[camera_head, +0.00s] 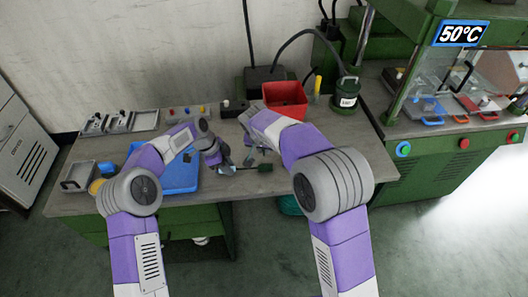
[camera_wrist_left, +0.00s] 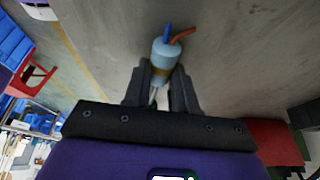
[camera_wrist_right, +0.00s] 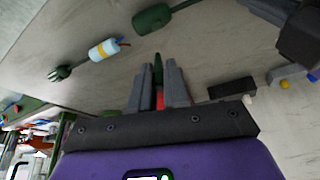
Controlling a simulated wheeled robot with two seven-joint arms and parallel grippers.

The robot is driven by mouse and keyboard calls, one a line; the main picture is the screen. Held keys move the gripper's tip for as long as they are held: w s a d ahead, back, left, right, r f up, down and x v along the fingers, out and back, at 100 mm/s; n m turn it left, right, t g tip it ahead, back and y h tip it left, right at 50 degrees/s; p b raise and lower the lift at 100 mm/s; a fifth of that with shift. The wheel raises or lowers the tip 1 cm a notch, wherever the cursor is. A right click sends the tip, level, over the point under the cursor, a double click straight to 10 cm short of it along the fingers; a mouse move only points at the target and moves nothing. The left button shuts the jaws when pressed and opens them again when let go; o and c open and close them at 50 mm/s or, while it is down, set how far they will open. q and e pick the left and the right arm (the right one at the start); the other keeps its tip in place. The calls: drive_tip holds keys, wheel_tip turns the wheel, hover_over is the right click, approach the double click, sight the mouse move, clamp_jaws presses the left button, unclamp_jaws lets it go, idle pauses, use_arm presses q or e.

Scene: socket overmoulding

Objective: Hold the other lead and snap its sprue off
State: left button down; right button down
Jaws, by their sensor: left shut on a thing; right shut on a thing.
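My left gripper (camera_wrist_left: 167,78) is shut on a lead with a light blue cylindrical body (camera_wrist_left: 163,55), a gold band, and blue and orange wire ends. It also shows above the bench in the head view (camera_head: 222,157). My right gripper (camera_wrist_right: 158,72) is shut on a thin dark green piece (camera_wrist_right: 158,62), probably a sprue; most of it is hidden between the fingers. In the head view my right gripper (camera_head: 248,142) is close to the left one. Another light blue lead (camera_wrist_right: 104,49) with a gold band lies on the bench, a dark pronged piece (camera_wrist_right: 60,72) at one end.
A blue tray (camera_head: 180,180) is at the left, with a red bin (camera_head: 286,98) at the back. A black block (camera_wrist_right: 230,88) stands near my right gripper. A green press machine (camera_head: 440,160) stands at the right.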

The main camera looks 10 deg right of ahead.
drive_tip(key=shift+r, duration=0.45)
use_arm(q)
drive_tip(key=c, duration=0.8)
unclamp_jaws()
drive_tip(key=shift+r, duration=0.1)
drive_tip(key=v, duration=1.2)
